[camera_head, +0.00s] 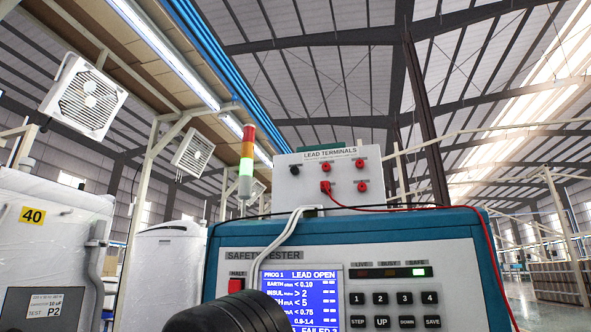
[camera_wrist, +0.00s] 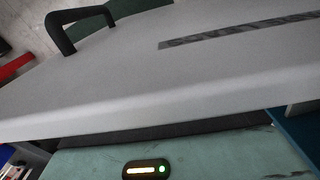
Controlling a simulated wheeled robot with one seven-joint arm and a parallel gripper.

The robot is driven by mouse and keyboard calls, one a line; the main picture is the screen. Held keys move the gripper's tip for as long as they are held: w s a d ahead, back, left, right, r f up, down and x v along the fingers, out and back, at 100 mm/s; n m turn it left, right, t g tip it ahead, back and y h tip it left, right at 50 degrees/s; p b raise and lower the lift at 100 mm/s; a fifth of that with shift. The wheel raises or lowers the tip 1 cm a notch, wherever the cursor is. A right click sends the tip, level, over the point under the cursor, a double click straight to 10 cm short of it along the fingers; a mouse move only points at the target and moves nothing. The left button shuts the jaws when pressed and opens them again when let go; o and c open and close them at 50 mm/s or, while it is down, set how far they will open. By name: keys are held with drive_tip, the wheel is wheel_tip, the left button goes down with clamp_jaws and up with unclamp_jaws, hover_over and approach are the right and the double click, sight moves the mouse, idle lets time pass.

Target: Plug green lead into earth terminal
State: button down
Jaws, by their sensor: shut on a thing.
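The lead terminals box (camera_head: 310,195) stands on top of the blue safety tester (camera_head: 480,265) in the head view. Its face has one black terminal (camera_head: 294,169) and several red ones (camera_head: 360,163). Their small labels are too small to read, so I cannot tell which is earth. A red plug (camera_head: 325,187) with a red lead (camera_head: 400,209) sits in the lower left terminal. I cannot make out a green lead in either view. My gripper's fingertips are in neither view. The wrist view shows a pale panel (camera_wrist: 120,95) with a dark strip close up.
The tester's screen (camera_head: 300,292) reads LEAD OPEN, and its SAFE light is green. A signal tower (camera_head: 246,165) and wrapped machine (camera_head: 50,240) stand left. A black handle (camera_wrist: 70,28) and lit indicator (camera_wrist: 146,169) show in the wrist view.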

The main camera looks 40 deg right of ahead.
drive_tip(key=shift+r+p, duration=2.2)
drive_tip(key=shift+p, duration=0.15)
